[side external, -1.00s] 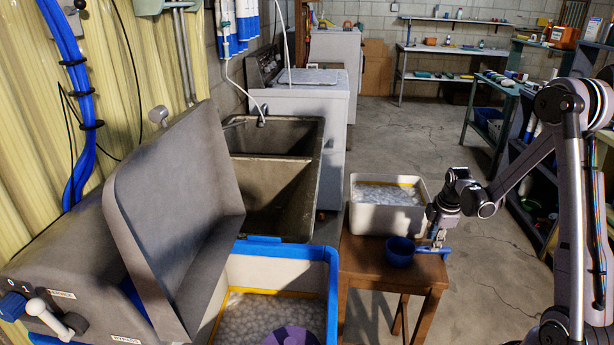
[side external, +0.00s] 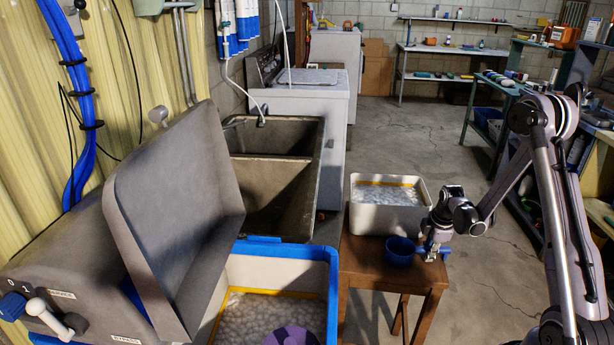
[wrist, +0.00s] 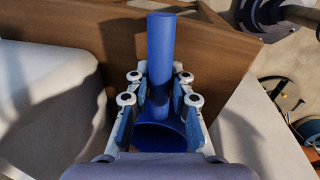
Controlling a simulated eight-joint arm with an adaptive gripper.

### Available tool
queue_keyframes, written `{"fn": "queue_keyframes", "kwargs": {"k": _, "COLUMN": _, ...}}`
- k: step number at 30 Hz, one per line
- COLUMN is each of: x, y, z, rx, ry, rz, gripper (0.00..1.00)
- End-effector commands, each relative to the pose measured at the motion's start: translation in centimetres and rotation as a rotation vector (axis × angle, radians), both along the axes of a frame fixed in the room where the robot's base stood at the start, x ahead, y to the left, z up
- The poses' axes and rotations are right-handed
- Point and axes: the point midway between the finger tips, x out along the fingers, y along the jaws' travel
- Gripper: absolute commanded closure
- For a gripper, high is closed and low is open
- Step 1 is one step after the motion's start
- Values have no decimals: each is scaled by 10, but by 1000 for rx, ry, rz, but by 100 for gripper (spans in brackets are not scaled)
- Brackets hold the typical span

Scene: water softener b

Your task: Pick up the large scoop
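The large scoop is blue, with a round cup (side external: 399,253) on the wooden stool and a handle pointing right. In the wrist view its handle (wrist: 161,38) runs up the middle, and part of the cup (wrist: 160,138) shows below. My gripper (side external: 434,252) is low over the stool's right edge, at the scoop's handle. In the wrist view my gripper (wrist: 160,88) has one finger on each side of the handle. The fingers look apart, with narrow gaps beside the handle; contact is not clear. The scoop appears to rest on the stool.
A white bin of pale pellets (side external: 388,205) stands on the wooden stool (side external: 375,270), just behind the scoop. A blue-rimmed tank (side external: 331,290) with pellets and a purple object (side external: 291,337) is at the front left. Open floor lies right of the stool.

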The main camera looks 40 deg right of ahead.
Motion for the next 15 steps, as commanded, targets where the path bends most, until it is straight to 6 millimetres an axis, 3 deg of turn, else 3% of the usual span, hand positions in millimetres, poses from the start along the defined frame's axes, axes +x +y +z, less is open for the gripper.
{"fn": "queue_keyframes", "kwargs": {"k": 15, "x": 0, "y": 0, "z": 3, "rx": 0, "ry": 0, "rz": 0, "gripper": 100}}
